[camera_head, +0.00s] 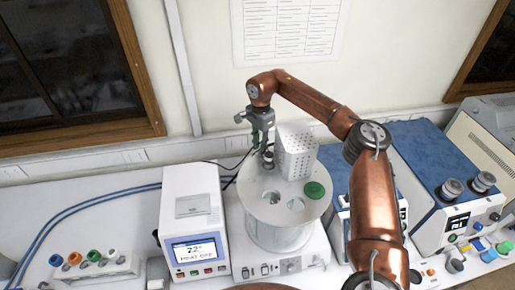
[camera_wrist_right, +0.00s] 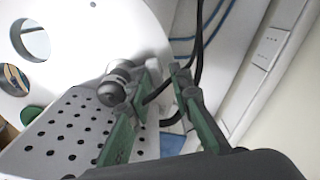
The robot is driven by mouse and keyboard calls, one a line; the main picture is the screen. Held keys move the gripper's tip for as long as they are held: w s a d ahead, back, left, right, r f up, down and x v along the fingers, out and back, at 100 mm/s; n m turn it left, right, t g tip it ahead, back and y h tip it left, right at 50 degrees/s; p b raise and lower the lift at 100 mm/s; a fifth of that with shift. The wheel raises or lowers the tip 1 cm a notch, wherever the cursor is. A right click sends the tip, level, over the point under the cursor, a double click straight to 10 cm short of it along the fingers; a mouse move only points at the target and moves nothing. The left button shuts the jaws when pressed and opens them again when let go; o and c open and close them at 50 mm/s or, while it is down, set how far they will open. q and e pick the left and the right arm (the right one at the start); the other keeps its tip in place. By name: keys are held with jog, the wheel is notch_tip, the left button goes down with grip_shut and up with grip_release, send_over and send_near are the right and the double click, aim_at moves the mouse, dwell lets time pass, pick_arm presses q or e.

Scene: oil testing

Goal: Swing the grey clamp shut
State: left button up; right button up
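The grey clamp seems to be the small dark grey fitting (camera_head: 268,160) at the back rim of the white round bath (camera_head: 262,236). In the right wrist view a dark grey fitting with a shiny round end (camera_wrist_right: 115,88) lies just left of my fingers. I cannot tell how far the clamp is swung. My right gripper (camera_head: 262,141) points down just above the fitting. In the wrist view its green-padded fingers (camera_wrist_right: 163,82) are apart, with black cable seen between and behind them. The left finger is beside the fitting; contact is unclear. My left gripper is out of view.
A white perforated box (camera_head: 297,151) stands on the bath lid, close to my right gripper. A green cap (camera_head: 315,190) and open holes are on the lid. A controller with a lit display (camera_head: 195,251) stands left, and blue-topped instruments (camera_head: 427,160) stand right. The wall is behind.

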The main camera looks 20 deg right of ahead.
jog(key=shift+o, duration=1.1)
jog(key=shift+f, duration=0.2)
jog(key=shift+s+a, duration=0.1)
jog(key=shift+s, duration=0.05)
jog(key=shift+r, duration=4)
